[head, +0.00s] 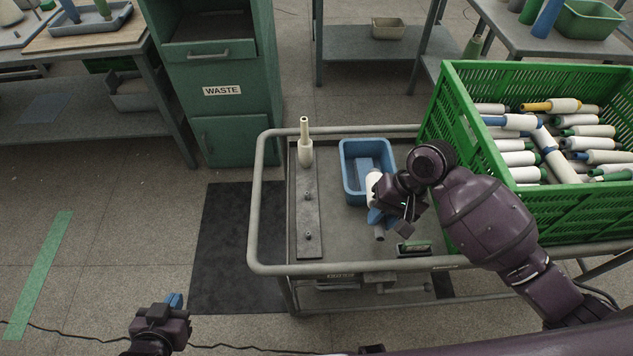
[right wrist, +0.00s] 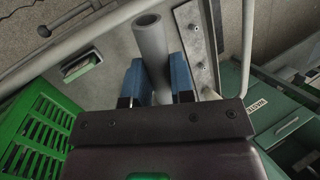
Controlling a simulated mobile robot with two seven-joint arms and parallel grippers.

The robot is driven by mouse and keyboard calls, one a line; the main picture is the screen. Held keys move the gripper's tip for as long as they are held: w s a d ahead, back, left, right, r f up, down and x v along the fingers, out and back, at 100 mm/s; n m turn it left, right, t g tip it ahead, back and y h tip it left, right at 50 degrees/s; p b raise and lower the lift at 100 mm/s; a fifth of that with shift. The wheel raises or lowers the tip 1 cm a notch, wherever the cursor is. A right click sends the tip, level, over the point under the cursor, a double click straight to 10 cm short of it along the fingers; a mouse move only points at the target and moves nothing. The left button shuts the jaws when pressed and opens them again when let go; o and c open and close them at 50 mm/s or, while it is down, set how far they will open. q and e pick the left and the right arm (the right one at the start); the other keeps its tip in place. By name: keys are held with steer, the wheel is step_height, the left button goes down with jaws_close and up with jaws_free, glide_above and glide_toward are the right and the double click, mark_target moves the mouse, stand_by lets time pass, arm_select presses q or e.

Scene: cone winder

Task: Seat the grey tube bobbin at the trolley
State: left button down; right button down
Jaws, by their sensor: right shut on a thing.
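The grey tube bobbin shows in the head view as white yarn with a grey tube end (head: 379,234) pointing to the trolley's front. My right gripper (head: 376,214) is shut on it above the trolley deck (head: 355,248).
A blue bin (head: 347,184) stands behind the right gripper. A green crate (head: 455,105) of several bobbins fills the trolley's right side. A small dark holder with a green item (head: 413,247) lies at the front. A raised rail (head: 256,215) edges the trolley.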

arm_select(q)
steer(key=f+b, duration=0.1)
steer(key=w+b, duration=0.1)
steer(key=shift+d+f+b, duration=0.25)
steer(key=shift+f+b, duration=0.05)
steer(key=shift+f, duration=0.05)
arm_select(e)
steer(key=w+a+f+m+y, duration=0.1)
steer(key=w+a+m+y, duration=0.2)
steer(key=a+m+y, duration=0.3)
steer(key=w+a+f+m+t+y, duration=0.1)
steer(key=w+a+m+y, duration=0.3)
steer(key=a+m+y, duration=0.3)
steer(key=a+m, duration=0.1)
steer(key=m, duration=0.1)
steer(key=shift+f+m+t, duration=0.15)
steer(key=shift+m+t, duration=0.15)
steer(key=shift+m, duration=0.1)
arm_select(q)
steer(key=shift+s+f, duration=0.15)
steer(key=shift+f, duration=0.2)
